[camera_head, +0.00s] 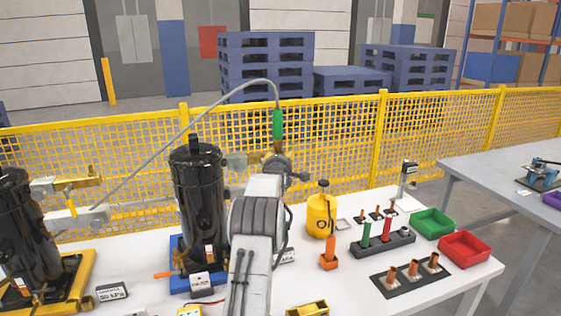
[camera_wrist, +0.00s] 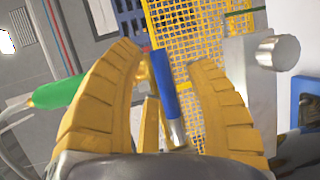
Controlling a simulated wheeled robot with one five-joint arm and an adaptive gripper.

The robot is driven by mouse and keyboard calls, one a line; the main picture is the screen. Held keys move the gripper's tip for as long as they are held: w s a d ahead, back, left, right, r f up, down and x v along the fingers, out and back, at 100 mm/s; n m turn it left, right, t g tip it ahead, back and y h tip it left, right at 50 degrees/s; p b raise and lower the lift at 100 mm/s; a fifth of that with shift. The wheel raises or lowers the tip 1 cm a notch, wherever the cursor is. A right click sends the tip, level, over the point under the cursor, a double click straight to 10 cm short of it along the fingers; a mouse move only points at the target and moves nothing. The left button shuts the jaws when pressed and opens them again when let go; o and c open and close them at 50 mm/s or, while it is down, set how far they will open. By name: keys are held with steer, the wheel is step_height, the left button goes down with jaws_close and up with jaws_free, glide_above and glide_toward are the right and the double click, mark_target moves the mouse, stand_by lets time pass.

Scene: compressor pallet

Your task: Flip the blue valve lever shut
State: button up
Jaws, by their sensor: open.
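The blue valve lever (camera_wrist: 164,82) shows in the wrist view as a blue sleeve on a bare metal rod, slanting up and slightly left. My gripper (camera_wrist: 163,57) is open, its two yellow fingers on either side of the lever with gaps to both. I cannot tell how deep between the fingers the lever lies. A grey block with a round metal knob (camera_wrist: 279,52) is right of the fingers. In the head view my arm covers the gripper, and I cannot make out the lever.
A green handle (camera_head: 277,124) on a grey hose hangs close by; it shows left of the fingers in the wrist view (camera_wrist: 58,92). A black compressor (camera_head: 198,205) stands left of my arm. A yellow bottle (camera_head: 321,216) and green (camera_head: 432,223) and red bins stand right.

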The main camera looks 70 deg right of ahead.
steer(key=shift+c, duration=0.3)
jaws_close()
stand_by(0.3)
